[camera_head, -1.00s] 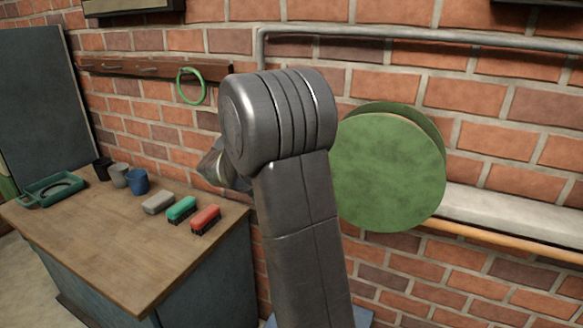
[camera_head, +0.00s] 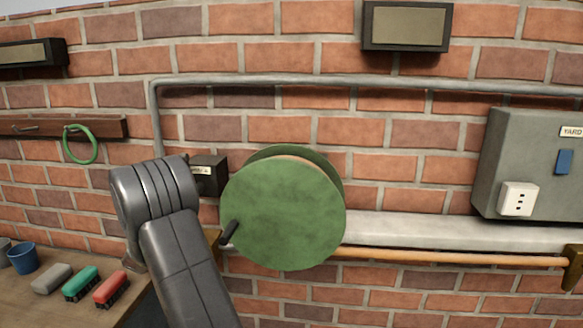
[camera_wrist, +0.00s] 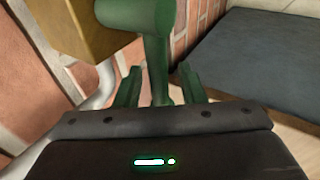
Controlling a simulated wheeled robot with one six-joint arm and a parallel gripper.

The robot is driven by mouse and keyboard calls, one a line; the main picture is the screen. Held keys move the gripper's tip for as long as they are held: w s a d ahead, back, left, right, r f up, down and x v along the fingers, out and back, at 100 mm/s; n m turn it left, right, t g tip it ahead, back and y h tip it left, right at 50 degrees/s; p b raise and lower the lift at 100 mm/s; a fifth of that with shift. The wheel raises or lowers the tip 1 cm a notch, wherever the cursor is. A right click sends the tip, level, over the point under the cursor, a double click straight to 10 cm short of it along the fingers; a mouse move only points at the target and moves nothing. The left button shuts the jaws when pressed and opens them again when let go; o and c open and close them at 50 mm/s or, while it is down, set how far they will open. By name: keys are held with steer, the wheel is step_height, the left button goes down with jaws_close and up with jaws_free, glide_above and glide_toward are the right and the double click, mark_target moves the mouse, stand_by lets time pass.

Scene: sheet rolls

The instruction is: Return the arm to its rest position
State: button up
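My arm (camera_head: 175,240) rises at the lower left of the head view, its thick grey joint overlapping the workbench corner and wall. My gripper is hidden in that view. In the wrist view my gripper (camera_wrist: 159,75) shows two dark green fingers standing apart. A dark green T-shaped form (camera_wrist: 135,15) shows between and beyond them, with its stem running down the gap. I cannot tell what it is or whether the fingers touch it; a gap seems to show on each side.
A green reel (camera_head: 280,215) with a dark crank is on the brick wall, right of my arm. A workbench (camera_head: 40,300) at lower left holds brushes (camera_head: 80,283) and a blue cup (camera_head: 21,258). A grey box (camera_head: 520,150) and a copper-coloured pipe (camera_head: 450,257) are at right.

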steer(key=shift+r, duration=0.1)
stand_by(0.3)
steer(key=a+b+v, duration=0.1)
steer(key=v, duration=1.3)
steer(key=x, duration=0.9)
steer(key=d+p+x, duration=0.1)
steer(key=x, duration=0.4)
steer(key=shift+s, duration=0.1)
steer(key=shift+w+r+y, duration=0.1)
steer(key=shift+w+y, duration=0.1)
steer(key=shift+y, duration=0.2)
steer(key=shift+s+d+r+m+y+b, duration=0.15)
steer(key=shift+r+m+y+b, duration=0.15)
steer(key=shift+r+m+t+y, duration=0.3)
steer(key=shift+r+y, duration=0.2)
steer(key=shift+y, duration=0.3)
